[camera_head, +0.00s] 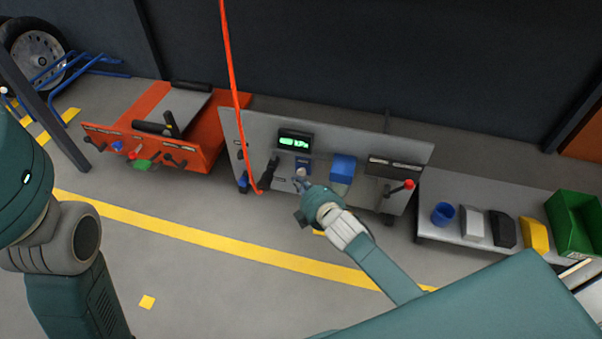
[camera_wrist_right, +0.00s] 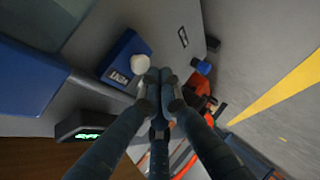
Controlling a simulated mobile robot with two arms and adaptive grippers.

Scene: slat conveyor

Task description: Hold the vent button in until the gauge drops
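The vent button (camera_head: 301,171) is a pale round knob on a blue block on the grey console's panel. In the right wrist view the button (camera_wrist_right: 140,64) stands out from the blue block (camera_wrist_right: 118,62). The gauge (camera_head: 295,142) above it has a lit green readout ending in "kPa"; its digits are too small to read. My right gripper (camera_head: 301,185) is just in front of the button. In the wrist view its fingers (camera_wrist_right: 158,77) are together and empty, tips beside the button; I cannot tell whether they touch it. My left gripper is out of view.
A red hose (camera_head: 233,90) hangs down across the grey console (camera_head: 365,140). A blue box (camera_head: 342,168) and a red-knobbed lever (camera_head: 407,185) are to the right of the button. An orange console (camera_head: 205,135) stands left. A low bench (camera_head: 450,190) with bins stands right.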

